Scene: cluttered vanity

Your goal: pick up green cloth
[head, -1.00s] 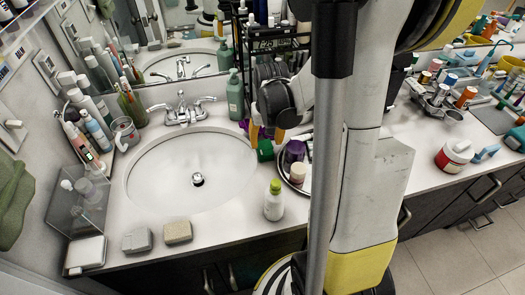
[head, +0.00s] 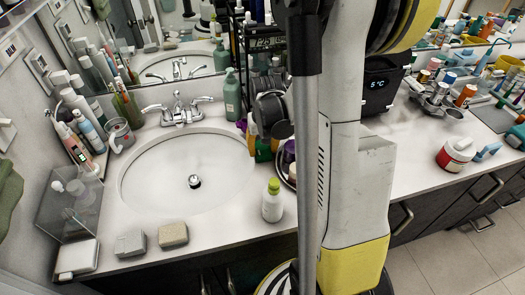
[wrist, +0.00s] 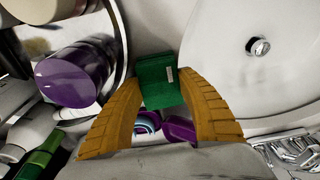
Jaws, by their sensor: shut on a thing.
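The green cloth (wrist: 160,82) is a small folded green block with a pale tag, seen between the two orange fingers in the wrist view. My gripper (wrist: 163,100) is shut on it, one finger at each side. In the head view, my gripper (head: 265,142) is beside the right edge of the sink, and a little of the green cloth (head: 263,153) shows between the fingers. My arm hides part of this area. I cannot tell whether the cloth touches the counter.
A white bottle with a green cap (head: 272,201) stands in front of my gripper. A purple-topped container (wrist: 75,75) is close on the left in the wrist view. The sink (head: 188,175) is empty. A teal pump bottle (head: 232,95) stands behind.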

